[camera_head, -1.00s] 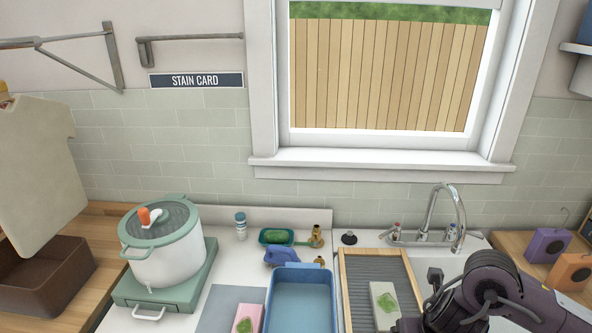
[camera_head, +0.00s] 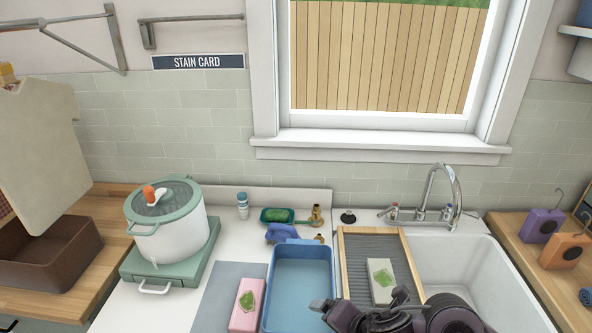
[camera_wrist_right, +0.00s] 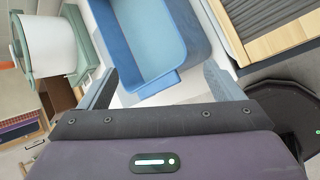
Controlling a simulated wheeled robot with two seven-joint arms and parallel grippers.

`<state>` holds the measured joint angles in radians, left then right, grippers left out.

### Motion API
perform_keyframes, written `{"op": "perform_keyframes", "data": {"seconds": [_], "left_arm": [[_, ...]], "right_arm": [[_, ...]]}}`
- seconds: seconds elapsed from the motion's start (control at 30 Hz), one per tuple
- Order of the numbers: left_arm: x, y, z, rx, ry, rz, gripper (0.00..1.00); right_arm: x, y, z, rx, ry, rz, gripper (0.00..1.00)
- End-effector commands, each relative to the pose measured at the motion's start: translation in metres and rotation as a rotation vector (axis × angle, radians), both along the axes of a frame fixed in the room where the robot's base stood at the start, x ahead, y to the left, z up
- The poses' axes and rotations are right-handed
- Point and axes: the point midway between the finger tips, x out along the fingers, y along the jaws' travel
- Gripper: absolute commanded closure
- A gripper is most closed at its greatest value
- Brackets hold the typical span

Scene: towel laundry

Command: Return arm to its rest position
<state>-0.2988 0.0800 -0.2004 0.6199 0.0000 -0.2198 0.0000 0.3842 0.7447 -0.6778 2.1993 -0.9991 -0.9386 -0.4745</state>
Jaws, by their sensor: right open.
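My right arm comes in along the bottom edge of the head view, in front of the washboard. My right gripper (camera_head: 324,306) is at the lower right corner of the blue tub (camera_head: 300,252). In the right wrist view my right gripper (camera_wrist_right: 161,84) shows two fingers spread wide with nothing between them. The blue tub (camera_wrist_right: 150,78) lies beyond the fingertips there.
A washboard (camera_head: 356,262) carries a grey stained cloth (camera_head: 381,289), beside the sink (camera_head: 475,270). A pink stained cloth (camera_head: 241,317) lies on a grey mat (camera_head: 215,290). A pot (camera_head: 172,240) stands on a green burner.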

Motion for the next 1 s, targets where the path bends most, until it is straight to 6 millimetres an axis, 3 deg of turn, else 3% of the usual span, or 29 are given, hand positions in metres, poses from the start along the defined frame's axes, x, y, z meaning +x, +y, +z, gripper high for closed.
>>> {"op": "perform_keyframes", "data": {"seconds": [0.03,0.13,0.23,0.33,0.6,0.87,1.0], "left_arm": [[-0.003,0.0,0.0,0.0,0.004,0.0,0.64],[-0.005,0.0,-0.001,0.001,0.007,0.0,0.64],[-0.004,0.0,-0.001,0.001,0.007,0.0,0.64],[-0.003,0.0,0.0,0.0,0.005,0.0,0.64],[-0.001,0.0,0.0,-0.001,0.002,0.0,0.64],[0.0,0.0,-0.001,0.0,-0.001,0.0,0.64],[0.001,0.0,-0.009,0.0,-0.002,0.0,0.64]], "right_arm": [[-0.006,0.015,0.004,0.107,0.02,-0.092,0.13],[-0.01,0.025,0.017,0.332,0.074,-0.358,0.13],[-0.016,0.013,0.021,0.537,0.166,-0.679,0.13],[-0.027,-0.013,0.014,0.686,0.262,-0.995,0.13],[-0.075,-0.076,-0.019,0.864,0.453,-1.627,0.13],[-0.132,-0.118,-0.05,0.908,0.572,-2.099,0.13],[-0.117,-0.114,-0.099,0.889,0.572,-2.08,0.13]]}}
